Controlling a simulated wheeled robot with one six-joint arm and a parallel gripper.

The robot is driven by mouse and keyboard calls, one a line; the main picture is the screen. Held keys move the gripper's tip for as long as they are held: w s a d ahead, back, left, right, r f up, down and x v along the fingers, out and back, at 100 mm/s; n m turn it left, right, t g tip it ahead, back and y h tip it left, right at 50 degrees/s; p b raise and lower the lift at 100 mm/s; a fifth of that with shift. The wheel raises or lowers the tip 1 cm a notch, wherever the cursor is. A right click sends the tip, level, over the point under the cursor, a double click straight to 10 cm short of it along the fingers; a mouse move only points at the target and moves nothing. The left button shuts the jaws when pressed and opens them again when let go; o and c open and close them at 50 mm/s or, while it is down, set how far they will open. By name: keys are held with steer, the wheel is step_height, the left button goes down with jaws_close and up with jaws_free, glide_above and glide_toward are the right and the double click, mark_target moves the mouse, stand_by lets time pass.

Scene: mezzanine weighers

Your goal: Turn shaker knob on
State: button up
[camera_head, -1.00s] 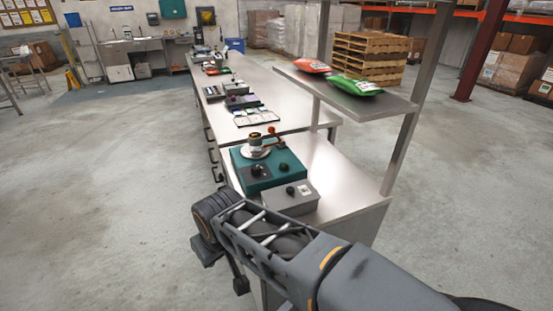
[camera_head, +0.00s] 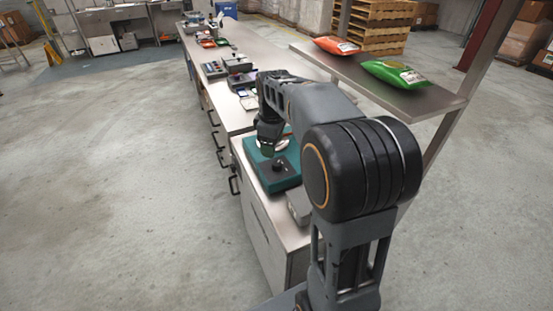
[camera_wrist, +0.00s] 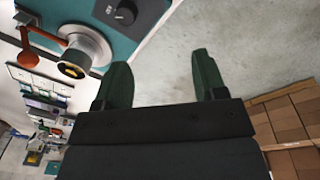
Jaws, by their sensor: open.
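The shaker is a teal box (camera_head: 284,182) on the near end of the steel bench. Its black knob (camera_head: 280,165) shows on the top in the head view. The wrist view shows a black knob (camera_wrist: 124,12) on the teal housing (camera_wrist: 88,10) at the top. Beside it is a round metal fitting (camera_wrist: 88,48) with an orange-red lever (camera_wrist: 28,52). My gripper (camera_wrist: 160,75) has two dark green fingers, spread apart with nothing between them. The knob lies beyond and left of the fingers, apart from them. In the head view my arm hides part of the shaker.
A grey box (camera_head: 299,205) sits beside the shaker, partly behind my arm. A shelf (camera_head: 405,100) at the right holds a red bag (camera_head: 336,45) and a green bag (camera_head: 396,73). More devices stand along the bench (camera_head: 232,118). Floor at the left is clear.

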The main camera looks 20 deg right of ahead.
mark_target(277, 163)
steer(key=w+d+f+n+g+p, duration=0.1)
steer(key=w+d+n, duration=0.3)
steer(key=w, duration=0.2)
step_height(277, 163, down, 14)
steer(key=shift+d+r+p, duration=0.1)
steer(key=shift+d+p, duration=0.05)
steer(key=shift+p, duration=0.35)
steer(key=shift+c, duration=0.2)
steer(key=c, duration=0.9)
